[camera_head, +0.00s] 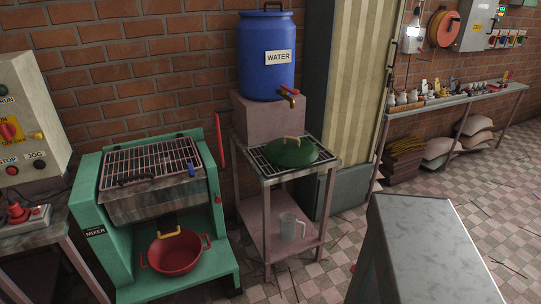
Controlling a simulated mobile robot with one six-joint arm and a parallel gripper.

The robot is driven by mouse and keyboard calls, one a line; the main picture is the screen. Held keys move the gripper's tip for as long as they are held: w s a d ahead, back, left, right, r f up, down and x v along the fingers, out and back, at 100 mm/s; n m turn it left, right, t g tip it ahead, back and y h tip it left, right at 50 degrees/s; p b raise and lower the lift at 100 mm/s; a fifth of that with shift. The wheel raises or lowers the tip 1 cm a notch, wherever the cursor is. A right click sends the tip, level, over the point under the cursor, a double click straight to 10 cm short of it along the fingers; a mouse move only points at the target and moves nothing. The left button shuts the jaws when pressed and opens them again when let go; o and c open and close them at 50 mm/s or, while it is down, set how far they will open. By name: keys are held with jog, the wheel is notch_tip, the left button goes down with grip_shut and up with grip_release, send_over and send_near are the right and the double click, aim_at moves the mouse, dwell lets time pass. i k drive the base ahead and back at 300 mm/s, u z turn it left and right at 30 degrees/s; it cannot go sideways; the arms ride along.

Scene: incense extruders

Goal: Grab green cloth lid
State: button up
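A round dark green domed lid (291,154) with a light tan handle across its top rests on a slatted metal rack. The rack forms the top of a small metal stand (273,178) in the middle of the view. I cannot tell whether the lid is cloth, or whether it covers something. My gripper is not in view.
A blue water barrel (266,66) stands on a block behind the lid, its tap pointing forward. A green mixer (103,217) with a red bowl (174,255) is left. A clear jug (291,228) sits on the lower shelf. A grey metal form (425,250) fills the lower right.

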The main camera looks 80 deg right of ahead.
aim_at(286, 151)
jog(key=u, duration=0.5)
jog(key=k, duration=2.15)
jog(key=z, duration=0.7)
